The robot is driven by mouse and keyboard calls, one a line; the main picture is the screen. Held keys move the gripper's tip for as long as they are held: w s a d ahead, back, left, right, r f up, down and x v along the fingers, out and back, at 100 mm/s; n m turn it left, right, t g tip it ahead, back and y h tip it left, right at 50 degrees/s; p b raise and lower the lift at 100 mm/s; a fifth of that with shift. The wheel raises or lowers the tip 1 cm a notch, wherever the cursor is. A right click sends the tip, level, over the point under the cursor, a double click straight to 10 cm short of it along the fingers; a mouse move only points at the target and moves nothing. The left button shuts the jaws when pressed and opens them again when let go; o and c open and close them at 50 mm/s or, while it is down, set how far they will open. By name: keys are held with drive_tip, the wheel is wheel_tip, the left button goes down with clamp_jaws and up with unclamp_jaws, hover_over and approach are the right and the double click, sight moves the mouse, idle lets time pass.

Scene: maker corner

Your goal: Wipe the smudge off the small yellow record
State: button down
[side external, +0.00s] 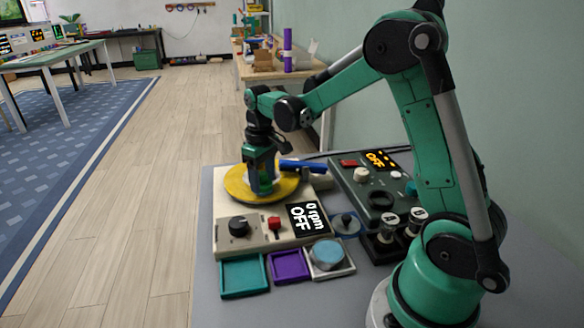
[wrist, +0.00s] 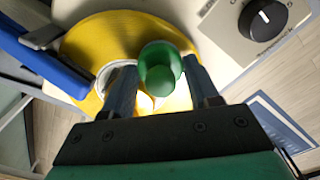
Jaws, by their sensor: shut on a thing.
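The yellow record (side external: 236,189) lies flat on the turntable (side external: 222,232), whose display (side external: 308,217) reads 0 rpm OFF. It also shows in the wrist view (wrist: 84,48), with a pale round part near its middle, partly hidden by my fingers. My gripper (side external: 262,185) is low over the record, pointing down. In the wrist view my gripper (wrist: 158,82) is shut on a green round-topped tool (wrist: 160,58). The tool's lower end is hidden, so I cannot tell whether it touches the record. I cannot make out a smudge.
A blue arm (side external: 303,165) reaches over the record's right edge. The turntable has a black knob (side external: 239,226) and a red switch (side external: 274,223). Teal (side external: 244,290) and purple (side external: 288,280) trays and a blue disc (side external: 327,254) stand in front. A dark console (side external: 352,190) stands to the right.

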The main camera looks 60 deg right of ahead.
drive_tip(key=shift+w+d, duration=0.4)
drive_tip(key=shift+d, duration=0.1)
drive_tip(key=shift+s+a+r, duration=0.1)
drive_tip(key=shift+s+a, duration=1.4)
drive_tip(key=shift+r, duration=0.1)
drive_tip(key=shift+r, duration=2.95)
wheel_tip(320, 180, up, 3)
